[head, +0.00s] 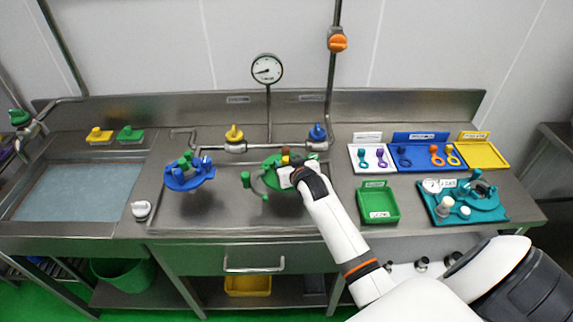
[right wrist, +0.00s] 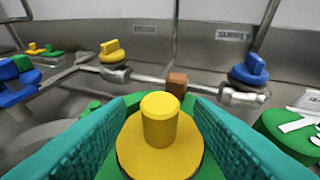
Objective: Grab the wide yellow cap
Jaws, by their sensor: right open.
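The wide yellow cap (right wrist: 160,150), with a round flat base and an upright knob, sits on a green holder (right wrist: 133,98) in the right wrist view. My right gripper (right wrist: 163,108) is open, with its teal ribbed fingers on either side of the knob; I cannot tell whether they touch it. In the head view, only a small yellow patch (head: 285,159) shows beside the right gripper (head: 288,174), over the green holder (head: 268,180) in the sink basin. The rest is hidden by the gripper. My left gripper is not in view.
A yellow valve handle (head: 234,132) and a blue one (head: 317,131) stand behind the basin. A brown block (right wrist: 177,83) is just beyond the cap. A blue holder (head: 188,174) is left, and a green tray (head: 377,205) right.

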